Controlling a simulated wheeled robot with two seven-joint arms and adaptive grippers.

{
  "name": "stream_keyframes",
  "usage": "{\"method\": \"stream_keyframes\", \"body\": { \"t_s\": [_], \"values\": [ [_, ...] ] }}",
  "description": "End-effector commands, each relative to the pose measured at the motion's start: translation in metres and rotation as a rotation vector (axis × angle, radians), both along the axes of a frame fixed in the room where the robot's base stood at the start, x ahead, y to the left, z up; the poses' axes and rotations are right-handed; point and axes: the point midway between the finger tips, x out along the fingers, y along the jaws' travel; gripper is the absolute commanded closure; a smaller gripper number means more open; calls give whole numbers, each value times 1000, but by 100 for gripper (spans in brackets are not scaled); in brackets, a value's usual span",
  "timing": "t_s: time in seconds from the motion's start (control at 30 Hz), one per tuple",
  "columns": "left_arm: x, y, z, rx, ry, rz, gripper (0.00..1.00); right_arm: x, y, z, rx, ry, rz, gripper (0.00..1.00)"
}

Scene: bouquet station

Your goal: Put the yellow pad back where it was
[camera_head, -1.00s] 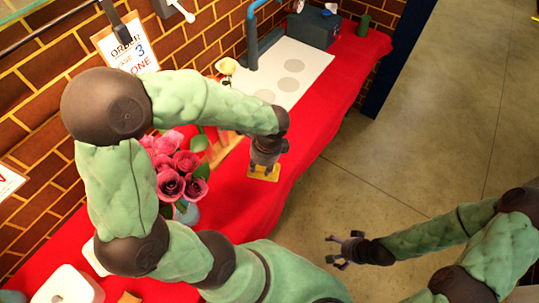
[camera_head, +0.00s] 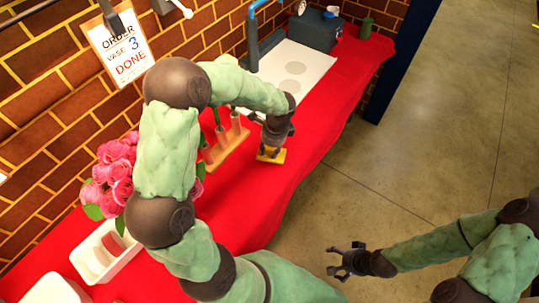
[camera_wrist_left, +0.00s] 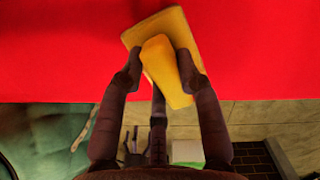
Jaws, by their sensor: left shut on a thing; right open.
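The yellow pad (camera_head: 271,157) is at the red table's front edge in the head view. My left gripper (camera_head: 274,146) is above it, pointing down. In the left wrist view the yellow pad (camera_wrist_left: 131,38) is a flat plate with a raised yellow block, and the fingers of my left gripper (camera_wrist_left: 160,72) are shut on that block from both sides. I cannot tell whether the plate touches the table. My right gripper (camera_head: 345,262) is open and empty over the floor, away from the table.
The red table (camera_head: 240,205) runs along the brick wall. A wooden rack (camera_head: 228,146) with tubes stands left of the pad. Pink flowers (camera_head: 116,172) and a white tray (camera_head: 126,262) are further left. A white board (camera_head: 312,62) lies behind; some table around the pad is clear.

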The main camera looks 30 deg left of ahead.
Motion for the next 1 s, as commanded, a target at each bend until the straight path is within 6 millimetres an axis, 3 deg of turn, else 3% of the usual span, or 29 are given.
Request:
{"method": "stream_keyframes", "body": {
  "t_s": [0.03, 0.17, 0.6, 0.63, 0.7, 1.0],
  "values": [
    [-2, -1, -13, 0, 4, 0, 92, 0, 0, -9, 0, 0, 0, 10],
    [-2, -1, -29, 0, 3, -2, 92, 0, 0, -19, 0, 1, 0, 10],
    [-2, -1, -32, 0, 3, -1, 92, 0, 0, -20, 0, 0, 0, 10],
    [-2, -1, -32, 0, 3, -1, 57, 0, 0, -19, 0, 0, 0, 10],
    [-2, -1, -31, 0, 3, -1, 42, 0, 0, -19, 0, 0, 0, 10],
    [-2, -1, -31, 0, 3, -1, 42, 0, 0, -19, 0, 0, 0, 10]
  ]
}}
